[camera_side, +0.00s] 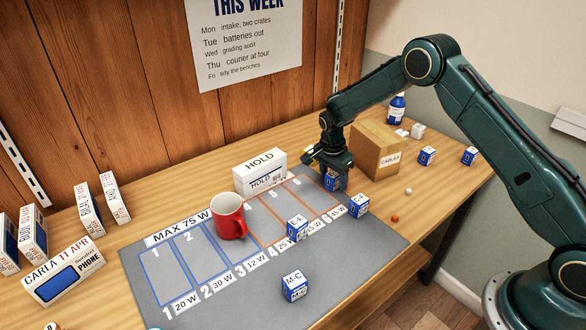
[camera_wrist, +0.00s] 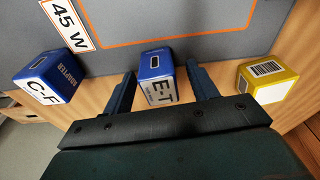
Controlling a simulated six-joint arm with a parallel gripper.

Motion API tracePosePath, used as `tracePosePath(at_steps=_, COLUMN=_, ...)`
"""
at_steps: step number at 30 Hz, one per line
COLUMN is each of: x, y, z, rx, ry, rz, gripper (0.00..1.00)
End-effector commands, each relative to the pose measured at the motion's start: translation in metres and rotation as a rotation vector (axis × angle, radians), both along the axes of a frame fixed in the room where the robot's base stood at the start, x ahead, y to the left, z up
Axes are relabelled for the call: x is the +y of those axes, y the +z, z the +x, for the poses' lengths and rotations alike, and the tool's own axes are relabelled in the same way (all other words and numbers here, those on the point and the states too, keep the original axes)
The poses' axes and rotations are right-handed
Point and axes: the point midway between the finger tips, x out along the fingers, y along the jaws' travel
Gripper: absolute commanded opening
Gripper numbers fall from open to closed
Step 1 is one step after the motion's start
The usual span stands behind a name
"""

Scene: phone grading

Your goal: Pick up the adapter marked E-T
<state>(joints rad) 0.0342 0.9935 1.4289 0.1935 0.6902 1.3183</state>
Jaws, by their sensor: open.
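The adapter marked E-T (camera_wrist: 157,88), a blue block with a white lettered face, sits between the two fingers of my gripper (camera_wrist: 160,80) in the wrist view. The fingers are open, one on each side of it, with a visible gap at least on the right. In the side view my gripper (camera_side: 330,165) is low over the far right end of the grey mat, and a blue block (camera_side: 334,182) shows just beneath it, partly covered. Its letters cannot be read there.
The C-F adapter (camera_wrist: 48,78) and a yellow block (camera_wrist: 270,78) flank it in the wrist view. A cardboard box (camera_side: 375,150) stands close right of my gripper. A HOLD box (camera_side: 260,172), red mug (camera_side: 228,216), E-L adapter (camera_side: 297,229) and M-C adapter (camera_side: 294,287) stand nearby.

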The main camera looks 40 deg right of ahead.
Motion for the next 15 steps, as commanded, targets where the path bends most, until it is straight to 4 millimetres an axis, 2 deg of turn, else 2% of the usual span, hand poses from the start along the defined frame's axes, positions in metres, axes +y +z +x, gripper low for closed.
tracePosePath(at_steps=3, x=0.0, y=0.0002, z=0.0, rx=0.0, ry=0.0, rz=0.0, gripper=0.56)
tracePosePath(at_steps=10, x=0.0001, y=0.0003, z=0.0, rx=0.0, ry=0.0, rz=0.0, gripper=0.11)
tracePosePath(at_steps=15, x=0.0001, y=0.0003, z=0.0, rx=0.0, ry=0.0, rz=0.0, gripper=0.1)
